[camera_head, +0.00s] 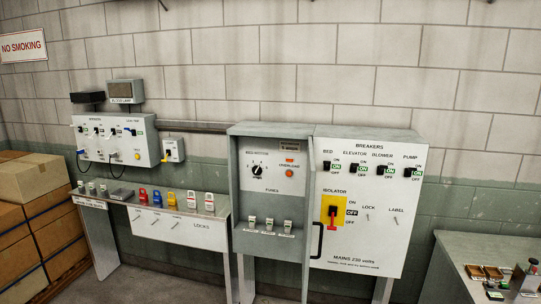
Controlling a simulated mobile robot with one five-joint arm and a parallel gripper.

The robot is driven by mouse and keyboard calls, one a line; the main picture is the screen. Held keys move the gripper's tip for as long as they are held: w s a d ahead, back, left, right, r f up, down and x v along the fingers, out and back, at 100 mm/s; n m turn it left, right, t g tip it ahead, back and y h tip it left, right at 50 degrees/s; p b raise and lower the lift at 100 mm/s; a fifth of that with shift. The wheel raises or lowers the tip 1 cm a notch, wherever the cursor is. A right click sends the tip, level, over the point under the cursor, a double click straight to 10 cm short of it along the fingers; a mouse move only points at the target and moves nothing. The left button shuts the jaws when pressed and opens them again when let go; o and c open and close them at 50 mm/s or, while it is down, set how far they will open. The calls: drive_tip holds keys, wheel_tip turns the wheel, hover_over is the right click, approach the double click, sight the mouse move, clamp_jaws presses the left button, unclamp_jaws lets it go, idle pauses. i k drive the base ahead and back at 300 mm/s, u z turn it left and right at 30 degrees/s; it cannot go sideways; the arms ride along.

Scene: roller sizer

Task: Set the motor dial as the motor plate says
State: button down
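A round black dial (257,170) with marks around it sits on the upper left of the grey open-fronted cabinet (240,205). Its numbers and exact pointer setting are too small to read. I cannot make out a motor plate; no motor shows clearly. My gripper is not in view.
A white breaker panel (391,235) with a red-handled isolator (332,218) joins the cabinet on the right. A lock bench (185,228) stands left, below a wall control box (119,140). Cardboard boxes (22,215) fill the far left. A grey bench (490,245) is at right.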

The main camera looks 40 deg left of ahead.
sight(256, 170)
drive_tip(key=z, duration=1.3)
drive_tip(key=k, duration=0.15)
drive_tip(key=u, duration=2.45)
drive_tip(key=i, duration=0.95)
drive_tip(key=u, duration=0.2)
